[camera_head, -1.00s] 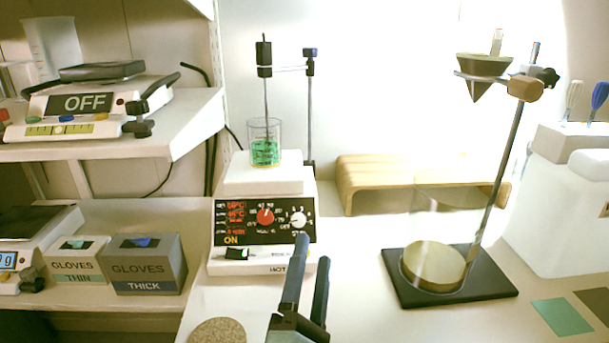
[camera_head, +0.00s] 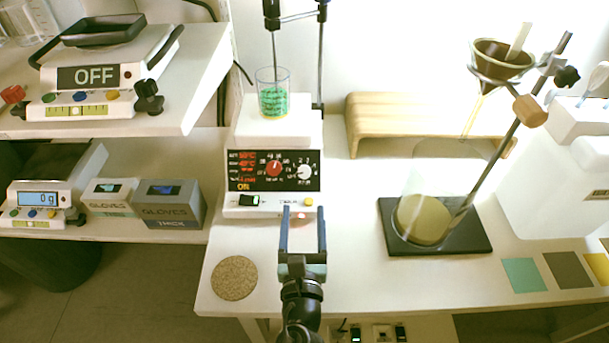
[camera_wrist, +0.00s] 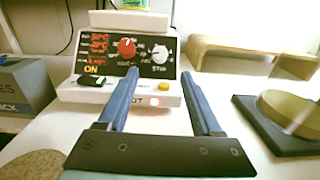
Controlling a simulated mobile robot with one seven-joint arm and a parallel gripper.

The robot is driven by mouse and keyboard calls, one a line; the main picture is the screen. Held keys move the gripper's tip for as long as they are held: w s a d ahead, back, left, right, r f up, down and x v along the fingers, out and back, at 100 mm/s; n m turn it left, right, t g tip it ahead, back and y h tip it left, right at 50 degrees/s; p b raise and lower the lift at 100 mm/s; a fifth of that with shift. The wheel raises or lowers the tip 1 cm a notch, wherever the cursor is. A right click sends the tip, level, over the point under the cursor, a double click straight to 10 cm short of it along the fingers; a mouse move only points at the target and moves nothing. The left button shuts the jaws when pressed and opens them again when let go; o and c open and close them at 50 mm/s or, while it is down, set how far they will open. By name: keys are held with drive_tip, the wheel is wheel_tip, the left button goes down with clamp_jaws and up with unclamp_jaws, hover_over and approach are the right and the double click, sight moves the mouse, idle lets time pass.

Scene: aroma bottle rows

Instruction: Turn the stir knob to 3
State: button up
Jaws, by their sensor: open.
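The hotplate (camera_head: 273,165) stands on the bench with a black front panel. Its white stir knob (camera_head: 304,171) is on the panel's right side, and a red knob (camera_head: 273,167) is left of it. In the wrist view the white stir knob (camera_wrist: 160,54) shows beyond my fingers, with "STIR" printed below it. Its exact setting is too small to read. My gripper (camera_head: 303,210) is open and empty, just in front of the hotplate's lower front edge, below the stir knob and apart from it. The fingers (camera_wrist: 165,82) point toward the panel in the wrist view.
A beaker of green contents (camera_head: 273,98) sits on the hotplate under a stirrer rod. A cork disc (camera_head: 234,278) lies front left. Glove boxes (camera_head: 172,203) stand left. A funnel stand (camera_head: 436,240) and a wooden riser (camera_head: 400,104) are right. Bench room is clear in front.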

sight(304, 173)
drive_tip(key=w+b, duration=0.2)
drive_tip(key=w, duration=0.7)
drive_tip(key=shift+w+d, duration=0.1)
drive_tip(key=shift+w, duration=0.3)
drive_tip(key=shift+c, duration=0.2)
clamp_jaws()
